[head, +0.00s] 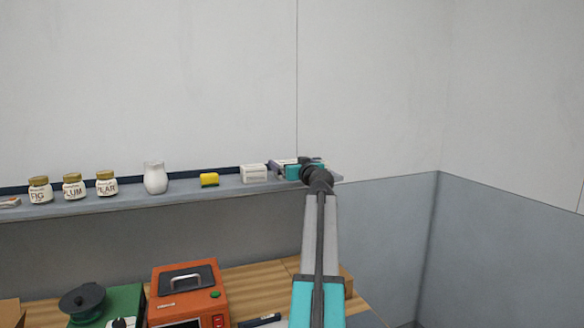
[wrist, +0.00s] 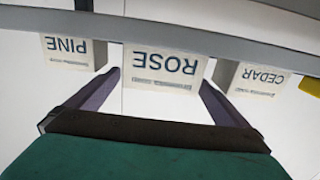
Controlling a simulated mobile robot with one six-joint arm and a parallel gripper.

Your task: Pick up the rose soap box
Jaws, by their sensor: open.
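The rose soap box (wrist: 165,70) is a white box labelled ROSE, upside down in the wrist view, between the PINE and CEDAR boxes. My gripper (wrist: 160,82) is open, with its two purple-grey fingers on either side of the rose box. The fingertips are close to its sides; I cannot tell whether they touch. In the head view my gripper (head: 284,165) is at the right end of the wall shelf (head: 130,193) and largely hides the rose box there.
The pine box (wrist: 73,52) and cedar box (wrist: 258,78) flank the fingers closely. The cedar box also shows in the head view (head: 253,174). An orange machine (head: 188,290) is below.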

